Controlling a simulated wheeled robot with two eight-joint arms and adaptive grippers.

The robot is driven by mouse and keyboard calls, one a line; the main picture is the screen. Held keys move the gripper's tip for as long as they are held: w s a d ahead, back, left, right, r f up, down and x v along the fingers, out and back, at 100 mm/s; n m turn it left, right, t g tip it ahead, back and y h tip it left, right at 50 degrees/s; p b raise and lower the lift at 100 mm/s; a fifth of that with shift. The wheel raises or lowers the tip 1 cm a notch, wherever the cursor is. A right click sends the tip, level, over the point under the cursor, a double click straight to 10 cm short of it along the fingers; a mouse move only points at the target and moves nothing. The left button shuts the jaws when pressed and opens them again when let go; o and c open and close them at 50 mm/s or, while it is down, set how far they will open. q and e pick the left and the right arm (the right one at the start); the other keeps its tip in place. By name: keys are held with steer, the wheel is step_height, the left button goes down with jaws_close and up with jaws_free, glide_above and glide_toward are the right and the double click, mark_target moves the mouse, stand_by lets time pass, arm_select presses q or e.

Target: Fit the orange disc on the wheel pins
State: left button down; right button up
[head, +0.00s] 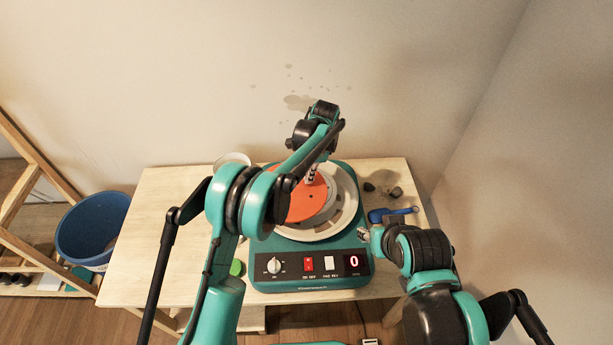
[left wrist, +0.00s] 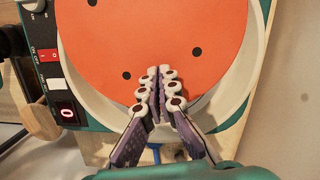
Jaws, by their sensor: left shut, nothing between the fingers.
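The orange disc (head: 297,212) lies over the grey wheel head (head: 331,208) of the teal pottery wheel (head: 340,272), shifted to the left, with a crescent of wheel head showing on its right. In the left wrist view the disc (left wrist: 105,50) fills the upper middle and has several dark holes. The wheel pins are hidden. My left gripper (head: 312,176) is over the disc; in the left wrist view its fingertips (left wrist: 158,75) are together and empty above the disc's edge. Whether they touch it is unclear. My right gripper (head: 364,234) is by the wheel's right front, its jaws unclear.
A cream splash pan (head: 347,217) surrounds the wheel head. A blue tool (head: 388,215) and dark lumps (head: 396,192) lie right of the wheel. A white bowl (head: 232,159) and a green item (head: 236,268) are on its left. A blue bucket (head: 90,228) stands left of the table.

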mark_target(300, 187)
arm_select(q)
steer(key=a, duration=0.3)
steer(key=s+a+b, duration=0.1)
steer(key=a, duration=0.2)
steer(key=s+a, duration=0.1)
steer(key=a, duration=0.2)
steer(key=shift+f, duration=0.35)
steer(key=shift+f+b, duration=0.45)
steer(key=shift+b, duration=0.15)
steer(key=shift+w+d+p, duration=0.1)
steer(key=shift+w+d, duration=0.1)
steer(key=shift+d, duration=0.85)
steer(key=shift+w+d+p, duration=0.1)
steer(key=shift+w+d, duration=0.1)
steer(key=shift+d, duration=0.85)
steer(key=shift+w+d+p, duration=0.1)
steer(key=shift+w+d, duration=0.1)
steer(key=shift+d, duration=0.85)
steer(key=shift+r, duration=0.1)
